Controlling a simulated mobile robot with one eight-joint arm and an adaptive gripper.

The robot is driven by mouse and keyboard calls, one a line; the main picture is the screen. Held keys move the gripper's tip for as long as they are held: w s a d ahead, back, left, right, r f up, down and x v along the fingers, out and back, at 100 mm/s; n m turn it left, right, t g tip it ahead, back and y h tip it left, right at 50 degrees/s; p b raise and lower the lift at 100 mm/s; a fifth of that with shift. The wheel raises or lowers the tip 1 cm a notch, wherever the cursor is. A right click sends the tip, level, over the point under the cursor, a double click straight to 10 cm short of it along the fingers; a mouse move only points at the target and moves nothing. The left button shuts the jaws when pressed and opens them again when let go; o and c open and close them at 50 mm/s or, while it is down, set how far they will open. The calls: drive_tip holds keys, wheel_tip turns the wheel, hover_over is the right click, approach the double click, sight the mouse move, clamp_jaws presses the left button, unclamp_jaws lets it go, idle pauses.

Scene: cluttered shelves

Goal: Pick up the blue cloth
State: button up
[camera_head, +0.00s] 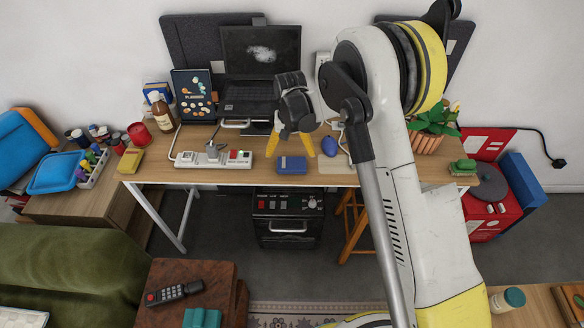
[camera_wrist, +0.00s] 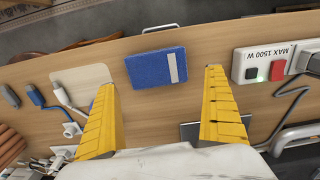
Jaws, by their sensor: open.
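The blue cloth (camera_head: 291,165) is a small flat blue rectangle lying on the wooden desk near its front edge. In the wrist view the blue cloth (camera_wrist: 150,70) shows a pale stripe near its right end. My gripper (camera_head: 290,148) is over the desk, pointing down, just behind the cloth in the head view. In the wrist view my gripper (camera_wrist: 160,80) has its yellow fingers spread wide and nothing between them touches either finger. The cloth lies ahead between the fingertip lines. The gap in height cannot be told exactly.
A white power strip (camera_head: 213,158) lies left of the cloth. A laptop (camera_head: 258,60) stands behind. Cables and plugs (camera_wrist: 62,92) lie close to one finger.

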sight(292, 163)
drive_tip(key=f+b, duration=0.1)
drive_tip(key=f, duration=0.2)
drive_tip(key=f+b, duration=0.1)
drive_tip(key=f, duration=0.1)
drive_tip(key=shift+s+d+f+b, duration=0.15)
drive_tip(key=shift+s+b, duration=0.15)
drive_tip(key=shift+b, duration=0.05)
drive_tip(key=c, duration=0.8)
drive_tip(key=shift+c, duration=0.2)
